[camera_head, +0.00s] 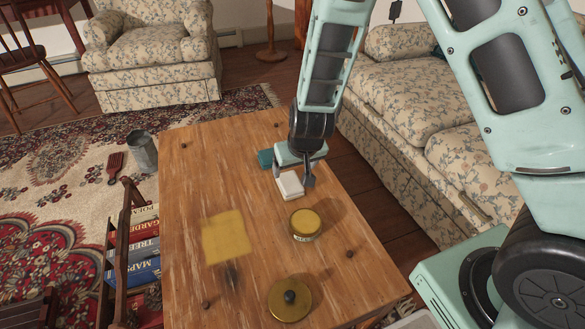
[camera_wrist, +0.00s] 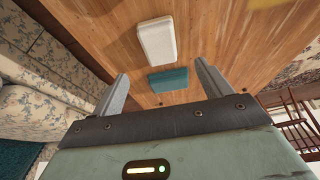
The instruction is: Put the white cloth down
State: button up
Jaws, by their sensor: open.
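The white cloth (camera_head: 291,185), a small folded-looking white block, lies on the wooden table (camera_head: 185,190) close to its right edge. In the wrist view the white cloth (camera_wrist: 157,41) lies flat on the wood, beyond my fingertips and touching neither finger. My gripper (camera_head: 293,178) is above the table beside the cloth, with its fingers apart. In the wrist view my gripper (camera_wrist: 160,72) is open with nothing between the fingers. A teal block (camera_head: 265,159) lies just behind the white cloth; the teal block (camera_wrist: 168,79) also shows in the wrist view.
A yellow cloth (camera_head: 224,238), a yellow-topped tin (camera_head: 305,224) and a round brass lid (camera_head: 289,300) are on the table. A floral sofa (camera_head: 400,100) stands along the right. Books (camera_head: 137,249) and a metal can (camera_head: 143,151) are left of the table. The table's far left is clear.

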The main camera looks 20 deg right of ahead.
jog(key=s+a+r+n+g+y, duration=0.35)
jog(key=s+a+r, duration=0.55)
jog(key=s+r, duration=0.35)
jog(key=s+d+r+n+h, duration=0.1)
jog(key=s+r+n, duration=0.1)
jog(key=s, duration=0.5)
jog(key=s+d+r+n+g+h, duration=0.1)
jog(key=s+r, duration=0.3)
jog(key=s, duration=0.4)
jog(key=shift+d+n+h+p, duration=0.3)
jog(key=shift+d+n+h, duration=0.15)
jog(key=shift+n, duration=0.1)
notch_tip(320, 180, up, 32)
jog(key=p, duration=3.2)
